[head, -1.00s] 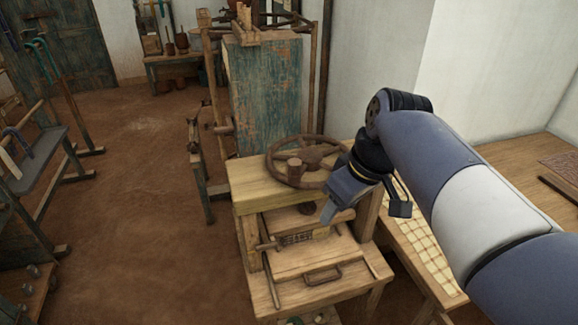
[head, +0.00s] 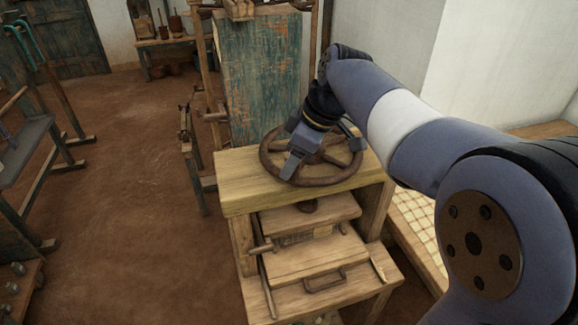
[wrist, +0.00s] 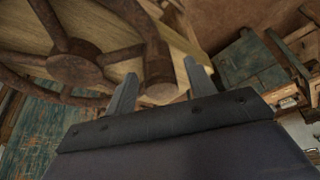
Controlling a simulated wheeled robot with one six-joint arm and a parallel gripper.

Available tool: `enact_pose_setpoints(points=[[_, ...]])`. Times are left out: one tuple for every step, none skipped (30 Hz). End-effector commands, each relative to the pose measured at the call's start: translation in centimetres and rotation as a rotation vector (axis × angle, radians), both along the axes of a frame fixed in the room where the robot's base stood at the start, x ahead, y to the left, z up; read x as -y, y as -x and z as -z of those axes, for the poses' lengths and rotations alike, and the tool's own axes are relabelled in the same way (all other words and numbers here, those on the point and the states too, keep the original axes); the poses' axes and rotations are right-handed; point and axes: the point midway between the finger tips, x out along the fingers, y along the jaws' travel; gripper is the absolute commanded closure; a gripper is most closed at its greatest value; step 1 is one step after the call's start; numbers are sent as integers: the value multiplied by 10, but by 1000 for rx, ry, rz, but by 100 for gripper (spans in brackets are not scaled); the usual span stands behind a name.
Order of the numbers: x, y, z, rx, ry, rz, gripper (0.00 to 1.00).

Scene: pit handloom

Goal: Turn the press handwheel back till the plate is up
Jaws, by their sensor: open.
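The brown press handwheel (head: 342,176) lies flat on top of the wooden press (head: 236,190). Its spokes and hub (wrist: 75,65) fill the upper left of the wrist view. An upright knob (wrist: 158,85) on the rim shows between the two fingers of my gripper (wrist: 160,82), which is open. In the head view my gripper (head: 291,168) is over the near left part of the wheel and hides the knob. I cannot tell whether the fingers touch it. The press plate (head: 330,209) shows below the top beam, under the screw end (head: 307,205).
A board with a handle (head: 325,280) sits low in the press front. A tall weathered blue-green cabinet (head: 260,75) stands close behind the press. A white wall is at the right. Open earth floor (head: 130,200) lies to the left.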

Motion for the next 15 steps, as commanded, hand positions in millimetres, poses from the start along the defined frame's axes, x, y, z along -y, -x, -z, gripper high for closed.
enact_pose_setpoints(points=[[-3,0,8,-4,1,-2,48],[-5,-1,11,-3,0,-1,48],[-6,-2,15,-3,0,-1,48],[-8,-2,18,-2,0,-1,48],[-8,-3,21,-2,-1,-1,48],[-9,-3,23,-2,-1,-1,48],[-10,-3,25,-2,-1,-1,48],[-10,-3,26,-1,0,0,48],[-11,-4,27,0,0,0,48],[-11,-4,27,0,0,1,48],[-11,-4,28,0,0,1,48],[-11,-4,28,1,-1,1,48],[-11,-4,28,1,-1,1,48],[-11,-4,28,1,-1,1,48],[-11,-4,28,1,0,1,48]])
